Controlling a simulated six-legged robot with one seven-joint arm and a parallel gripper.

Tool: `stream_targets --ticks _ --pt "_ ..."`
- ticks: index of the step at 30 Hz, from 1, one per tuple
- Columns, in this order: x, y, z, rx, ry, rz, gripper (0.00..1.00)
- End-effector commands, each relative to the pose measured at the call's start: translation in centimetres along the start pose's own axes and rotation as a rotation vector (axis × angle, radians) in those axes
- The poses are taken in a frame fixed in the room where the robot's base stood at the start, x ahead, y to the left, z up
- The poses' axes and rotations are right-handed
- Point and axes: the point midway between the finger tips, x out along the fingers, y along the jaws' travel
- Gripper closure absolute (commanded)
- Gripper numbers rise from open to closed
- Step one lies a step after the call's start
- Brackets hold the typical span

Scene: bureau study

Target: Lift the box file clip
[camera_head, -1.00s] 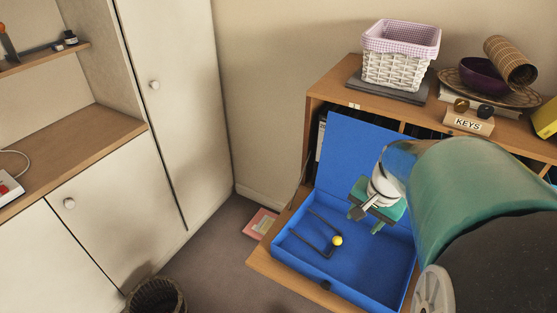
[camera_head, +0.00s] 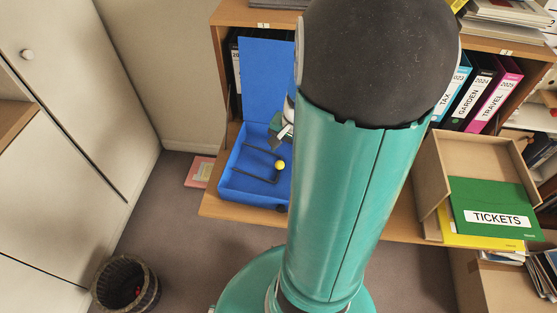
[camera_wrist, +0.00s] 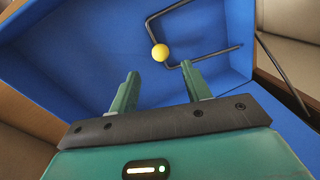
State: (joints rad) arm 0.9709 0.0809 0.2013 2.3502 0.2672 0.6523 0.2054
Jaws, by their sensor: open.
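The blue box file (camera_head: 240,178) lies open on the wooden shelf, its lid (camera_head: 262,75) upright at the back. Inside it is the clip (camera_head: 262,152), a black wire frame with a yellow ball (camera_head: 280,165) on it. In the wrist view the clip (camera_wrist: 218,54) and its yellow ball (camera_wrist: 160,53) lie ahead of my fingertips, against the blue interior. My gripper (camera_wrist: 163,82) is open and empty, its two green fingers apart and short of the clip. In the head view my arm hides most of my gripper and the box's right part.
A wooden tray (camera_head: 440,190) with a green TICKETS folder (camera_head: 490,208) sits right of my arm. Upright binders (camera_head: 478,95) fill the shelf behind. A wicker bin (camera_head: 125,285) stands on the floor at left, and a pink item (camera_head: 198,172) lies beside the shelf.

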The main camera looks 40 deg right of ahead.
Motion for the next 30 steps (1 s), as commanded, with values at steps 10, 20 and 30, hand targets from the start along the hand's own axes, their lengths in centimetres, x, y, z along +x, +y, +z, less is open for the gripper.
stream_targets --ticks 10,20,30 --pt "5.9 -0.3 0.0 -0.003 -0.003 0.001 0.52" --pt "7.3 -0.5 0.0 -0.004 0.001 -0.001 0.52" --pt "7.3 -0.5 0.0 -0.004 0.001 0.0 0.91"
